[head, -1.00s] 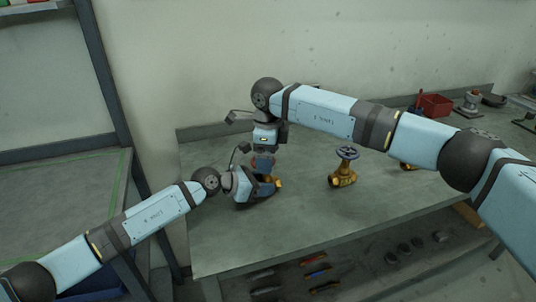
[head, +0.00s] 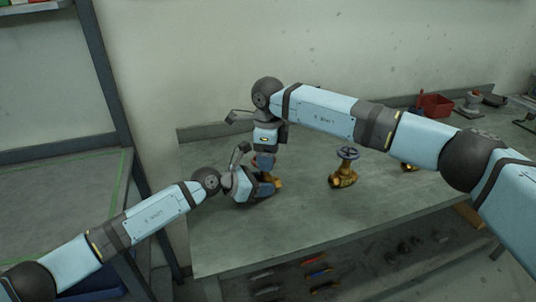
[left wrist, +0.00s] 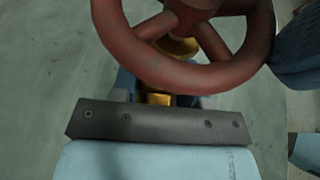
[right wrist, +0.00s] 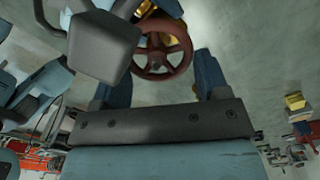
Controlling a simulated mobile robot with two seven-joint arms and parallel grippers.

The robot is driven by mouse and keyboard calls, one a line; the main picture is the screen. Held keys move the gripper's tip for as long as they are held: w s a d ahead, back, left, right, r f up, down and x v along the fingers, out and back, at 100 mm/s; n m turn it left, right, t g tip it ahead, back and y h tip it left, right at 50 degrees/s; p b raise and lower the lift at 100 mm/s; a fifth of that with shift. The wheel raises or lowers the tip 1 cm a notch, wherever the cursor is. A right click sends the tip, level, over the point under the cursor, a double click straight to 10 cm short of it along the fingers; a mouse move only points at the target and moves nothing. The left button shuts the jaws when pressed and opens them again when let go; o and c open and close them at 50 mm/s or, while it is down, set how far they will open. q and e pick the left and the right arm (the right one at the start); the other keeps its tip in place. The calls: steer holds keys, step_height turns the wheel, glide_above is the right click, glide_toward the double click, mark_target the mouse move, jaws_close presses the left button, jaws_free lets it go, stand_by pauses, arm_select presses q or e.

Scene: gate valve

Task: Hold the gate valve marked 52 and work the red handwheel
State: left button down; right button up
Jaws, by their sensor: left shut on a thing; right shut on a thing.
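The held gate valve has a brass body (head: 278,183), mostly hidden by my grippers in the head view. Its red handwheel (left wrist: 190,78) fills the top of the left wrist view, with brass (left wrist: 158,98) below it. My left gripper (head: 264,187) is shut on the valve body, low over the bench. My right gripper (head: 264,163) is above it, pointing down. In the right wrist view, the red handwheel (right wrist: 163,50) lies between the right gripper's fingers, which are shut on it. The marking 52 cannot be read.
A second brass valve (head: 342,178) with a blue-grey handwheel stands to the right on the grey bench (head: 300,222). Another brass piece (head: 409,167) is partly behind my right arm. A red bin (head: 436,105) stands at the back right. The bench front is clear.

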steer(key=shift+w+d+f, duration=0.15)
steer(key=shift+w+d, duration=0.05)
steer(key=o, duration=0.9)
steer(key=shift+s, duration=0.1)
steer(key=shift+a, duration=0.1)
steer(key=shift+r, duration=0.3)
step_height(320, 180, up, 12)
steer(key=shift+f, duration=0.2)
